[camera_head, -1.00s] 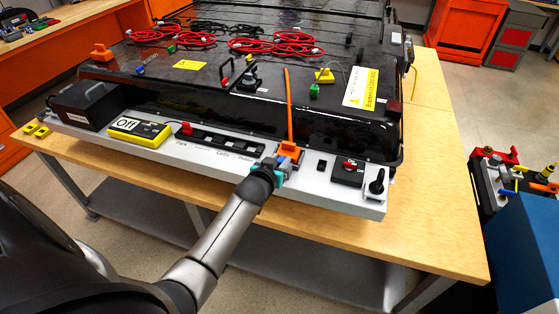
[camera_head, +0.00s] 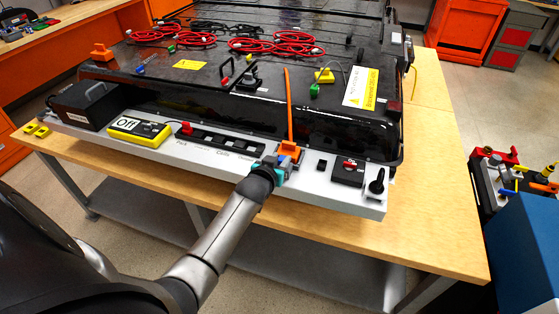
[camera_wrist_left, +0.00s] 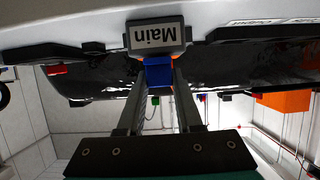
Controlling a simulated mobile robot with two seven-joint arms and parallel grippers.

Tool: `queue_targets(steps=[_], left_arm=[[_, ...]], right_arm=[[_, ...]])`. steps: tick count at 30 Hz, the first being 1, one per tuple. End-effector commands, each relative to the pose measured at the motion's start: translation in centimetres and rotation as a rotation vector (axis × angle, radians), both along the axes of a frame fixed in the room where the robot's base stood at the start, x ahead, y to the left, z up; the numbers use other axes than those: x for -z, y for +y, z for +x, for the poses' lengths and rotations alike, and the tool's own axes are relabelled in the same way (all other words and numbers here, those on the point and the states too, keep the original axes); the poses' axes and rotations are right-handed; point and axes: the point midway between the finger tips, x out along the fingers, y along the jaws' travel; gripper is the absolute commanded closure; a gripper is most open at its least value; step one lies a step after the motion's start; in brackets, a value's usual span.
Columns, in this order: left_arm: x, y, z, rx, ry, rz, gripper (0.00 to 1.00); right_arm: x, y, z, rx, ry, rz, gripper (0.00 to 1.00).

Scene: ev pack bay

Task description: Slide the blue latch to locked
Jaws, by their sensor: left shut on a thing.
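The blue latch (camera_wrist_left: 158,73) shows in the left wrist view as a small blue block just below a raised "Main" label (camera_wrist_left: 157,35), which appears upside down there. My left gripper (camera_head: 278,164) is at the front grey ledge, right of its middle, beside an orange block. In the wrist view, the two fingers of my left gripper (camera_wrist_left: 158,80) are closed on the sides of the blue latch. In the head view the gripper hides the latch, so I cannot tell its position along its travel. My right gripper is out of view.
The grey ledge (camera_head: 230,178) runs along the front of the black battery pack (camera_head: 340,128). An upright orange lever (camera_head: 289,104) stands close behind my gripper. A black switch box (camera_head: 348,172) is to its right. A yellow "Off" meter (camera_head: 139,130) lies left.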

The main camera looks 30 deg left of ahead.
Motion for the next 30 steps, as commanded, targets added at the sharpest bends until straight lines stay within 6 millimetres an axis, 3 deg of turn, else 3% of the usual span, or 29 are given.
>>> queue_targets(steps=[6, 14, 15, 23, 30], left_arm=[[0.1, 0.5, 2.0, 0.000, 0.000, 0.000, 1.00], [0.0, 0.5, 2.1, 0.000, 0.000, 0.000, 1.00], [0.0, 0.5, 2.1, 0.000, 0.000, 0.000, 0.64], [0.0, 0.5, 2.1, 0.000, -0.001, 0.000, 0.35], [0.0, 0.5, 2.1, 0.000, 0.000, 0.000, 0.35]], right_arm=[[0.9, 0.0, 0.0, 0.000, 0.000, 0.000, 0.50], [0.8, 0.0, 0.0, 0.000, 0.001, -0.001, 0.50], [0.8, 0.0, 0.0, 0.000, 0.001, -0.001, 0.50], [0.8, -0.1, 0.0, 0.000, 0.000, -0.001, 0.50], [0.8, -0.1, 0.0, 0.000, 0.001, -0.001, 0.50]])
